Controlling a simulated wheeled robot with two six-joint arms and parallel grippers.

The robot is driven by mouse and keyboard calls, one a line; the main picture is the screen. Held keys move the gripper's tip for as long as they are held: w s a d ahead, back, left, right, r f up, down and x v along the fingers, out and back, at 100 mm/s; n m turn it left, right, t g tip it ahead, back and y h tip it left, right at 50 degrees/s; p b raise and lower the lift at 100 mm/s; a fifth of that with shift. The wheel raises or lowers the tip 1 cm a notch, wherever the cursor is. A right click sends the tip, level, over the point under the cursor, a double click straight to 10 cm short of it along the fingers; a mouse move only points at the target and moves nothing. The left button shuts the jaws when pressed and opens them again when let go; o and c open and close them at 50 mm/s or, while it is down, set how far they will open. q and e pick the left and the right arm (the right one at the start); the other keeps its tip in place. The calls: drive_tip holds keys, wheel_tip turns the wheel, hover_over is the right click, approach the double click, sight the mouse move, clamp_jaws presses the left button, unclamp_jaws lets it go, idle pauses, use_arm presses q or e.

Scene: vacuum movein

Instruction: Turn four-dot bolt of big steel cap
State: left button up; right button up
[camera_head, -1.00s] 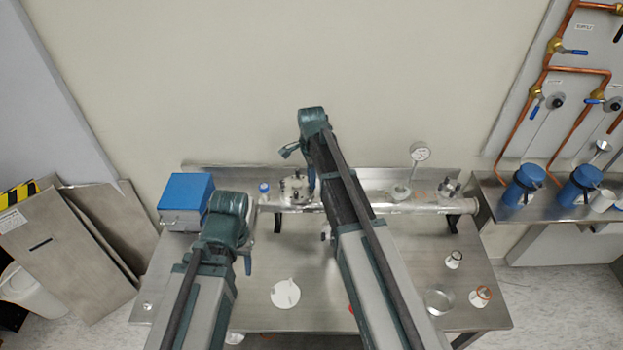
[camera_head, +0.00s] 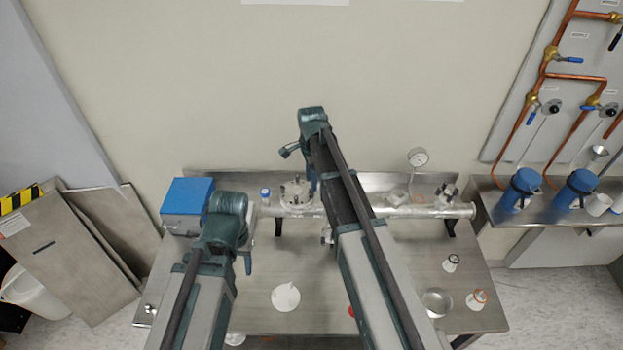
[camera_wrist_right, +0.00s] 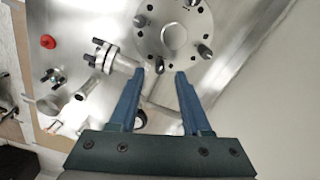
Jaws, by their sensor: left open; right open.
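The big steel cap (camera_head: 297,196) is a round flange with several upright bolts, on the left part of a horizontal steel pipe (camera_head: 395,211). In the right wrist view the cap's plate (camera_wrist_right: 205,28) is at the top, with dark bolts around its rim. My right gripper (camera_wrist_right: 163,72) is open and empty at the cap's near rim. One dark bolt (camera_wrist_right: 160,60) shows between its fingertips, apart from both. Dot marks are too small to read. In the head view the right arm partly covers the pipe. My left gripper (camera_head: 247,250) is open, left of the cap and nearer the camera.
A blue box (camera_head: 187,196) stands at the table's back left. A pressure gauge (camera_head: 418,157) and a smaller bolted fitting (camera_head: 445,195) are to the right. A white disc (camera_head: 286,296), a glass dish (camera_head: 437,302) and small bottles are on the front of the steel table (camera_head: 400,262).

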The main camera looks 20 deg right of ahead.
wheel_tip(320, 180, up, 11)
drive_tip(key=p, duration=1)
drive_tip(key=shift+r, duration=0.2)
drive_tip(key=m, duration=3.1)
hover_over(297, 176)
